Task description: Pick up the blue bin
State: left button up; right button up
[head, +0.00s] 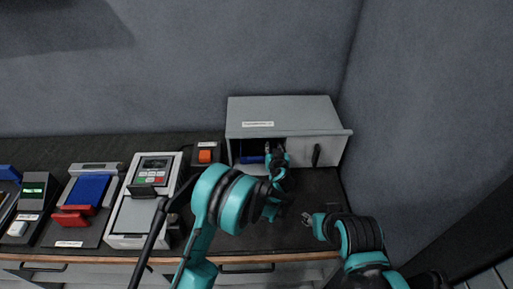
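A dark blue thing, likely the blue bin (251,159), shows low in the open left part of a light grey cabinet (285,113) at the back of the worktop. Only a small part of it is visible; the cabinet and my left arm hide the rest. My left gripper (269,149) is at the cabinet opening, just right of the visible blue part. It is small and dark here, so I cannot tell whether its fingers are open or touch the bin. My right gripper (306,219) is over the worktop in front of the cabinet, apart from the bin, its finger state unclear.
The cabinet's right part is closed by a panel with a dark handle (316,155). A box with an orange switch (205,156) stands left of the cabinet. A keypad device (146,205) and a blue-and-red device (88,190) stand further left. A wall rises close on the right.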

pick_arm(q)
jog(key=x, duration=0.3)
jog(key=shift+w+f, duration=0.15)
jog(key=shift+w, duration=0.15)
jog(key=shift+c, duration=0.3)
grip_shut()
jog(key=shift+s, duration=0.1)
